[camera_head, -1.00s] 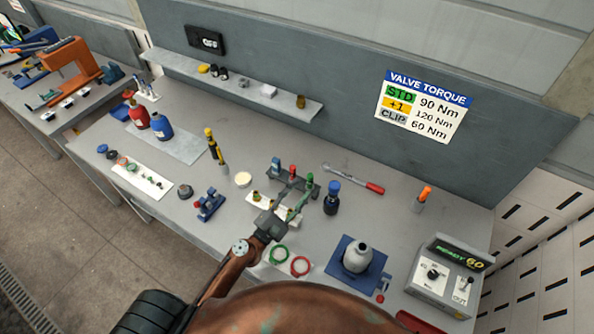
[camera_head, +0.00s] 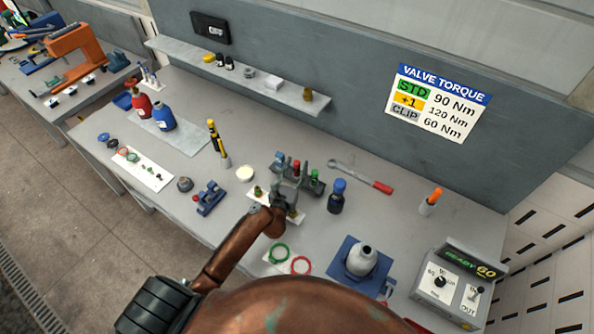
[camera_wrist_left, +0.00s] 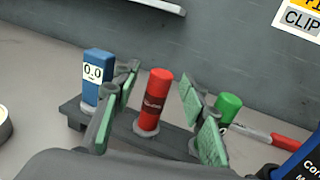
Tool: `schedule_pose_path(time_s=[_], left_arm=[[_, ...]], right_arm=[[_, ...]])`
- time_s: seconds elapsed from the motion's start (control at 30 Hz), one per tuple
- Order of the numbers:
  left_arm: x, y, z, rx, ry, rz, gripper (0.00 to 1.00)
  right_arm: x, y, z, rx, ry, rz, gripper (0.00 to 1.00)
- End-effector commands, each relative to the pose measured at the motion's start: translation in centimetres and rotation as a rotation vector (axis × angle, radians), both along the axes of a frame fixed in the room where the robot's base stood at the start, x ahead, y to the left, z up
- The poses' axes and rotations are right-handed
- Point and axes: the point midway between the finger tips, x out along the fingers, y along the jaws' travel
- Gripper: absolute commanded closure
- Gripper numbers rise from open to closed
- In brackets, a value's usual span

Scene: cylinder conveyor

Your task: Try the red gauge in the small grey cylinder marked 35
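The red gauge (camera_head: 296,165) stands upright in a dark rack, between a blue gauge (camera_head: 279,158) and a green one (camera_head: 315,175). My left gripper (camera_head: 288,187) is at the rack. In the left wrist view its fingers are open, with green pads left and right of the red gauge (camera_wrist_left: 155,98) and visible gaps to it. The blue gauge (camera_wrist_left: 97,77) shows 0.0, and the green gauge (camera_wrist_left: 229,107) is partly behind the right finger. A grey cylinder with a narrow neck (camera_head: 361,260) stands on a blue mat (camera_head: 342,270). I cannot read any marking on it. My right gripper is not in view.
Green (camera_head: 279,253) and red rings (camera_head: 301,265) lie in front. A control box (camera_head: 450,290) reading READY 60 stands at the right.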

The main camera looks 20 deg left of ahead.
Motion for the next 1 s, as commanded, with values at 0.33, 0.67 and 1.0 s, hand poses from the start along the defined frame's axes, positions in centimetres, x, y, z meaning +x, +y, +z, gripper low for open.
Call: schedule_pose_path(time_s=[0.33, 0.67, 1.0], left_arm=[[1.07, 0.09, -0.08, 0.000, 0.000, -0.001, 0.61], [1.04, 0.09, -0.09, 0.001, 0.000, -0.001, 0.83], [1.04, 0.09, -0.08, 0.001, 0.000, -0.001, 1.00]], right_arm=[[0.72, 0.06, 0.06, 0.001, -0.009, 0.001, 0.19], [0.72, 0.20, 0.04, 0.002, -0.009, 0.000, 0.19], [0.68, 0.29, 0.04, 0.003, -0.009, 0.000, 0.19]])
